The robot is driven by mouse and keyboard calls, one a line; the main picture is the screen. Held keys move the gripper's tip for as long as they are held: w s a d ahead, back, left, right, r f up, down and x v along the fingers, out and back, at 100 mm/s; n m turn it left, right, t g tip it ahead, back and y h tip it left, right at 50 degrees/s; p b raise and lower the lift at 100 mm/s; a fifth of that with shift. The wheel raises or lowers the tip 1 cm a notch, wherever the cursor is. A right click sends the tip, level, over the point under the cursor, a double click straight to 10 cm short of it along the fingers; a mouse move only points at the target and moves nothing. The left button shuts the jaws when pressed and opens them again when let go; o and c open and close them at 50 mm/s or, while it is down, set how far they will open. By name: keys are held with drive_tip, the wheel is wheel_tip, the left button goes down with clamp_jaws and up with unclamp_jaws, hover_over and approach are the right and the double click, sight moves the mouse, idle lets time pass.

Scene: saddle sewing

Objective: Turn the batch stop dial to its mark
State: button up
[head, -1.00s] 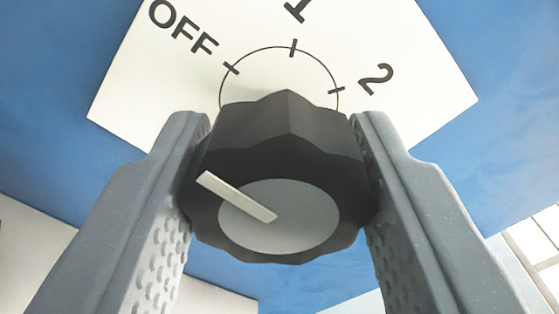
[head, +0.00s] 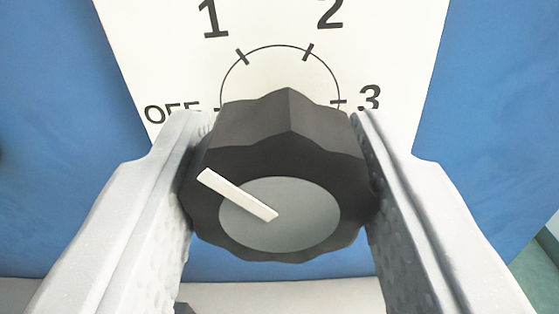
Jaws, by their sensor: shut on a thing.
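The batch stop dial is a black fluted knob (head: 287,125) with a grey round cap (head: 305,215) and a white pointer bar (head: 237,194). My gripper (head: 280,185) is shut on the knob, one finger on each side. Behind it, a white scale plate (head: 285,20) carries an arc with ticks marked OFF, 1, 2 and 3. The pointer aims up and left, seemingly between the OFF and 1 ticks. The left finger partly covers the OFF label, and the knob hides the lower part of the scale. No tick is visibly singled out as the mark.
The plate sits on a blue panel (head: 490,110) that extends to both sides. A pale surface shows below the panel, with a small dark thing at the bottom left.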

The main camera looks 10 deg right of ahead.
drive_tip(key=shift+f+m, duration=0.15)
drive_tip(key=shift+m, duration=0.75)
drive_tip(key=o, duration=1)
drive_tip(key=shift+s+a, duration=0.1)
drive_tip(key=shift+s, duration=0.5)
drive_tip(key=b+v, duration=0.1)
drive_tip(key=v, duration=1.1)
drive_tip(key=shift+s+a, duration=0.2)
drive_tip(key=shift+s, duration=0.1)
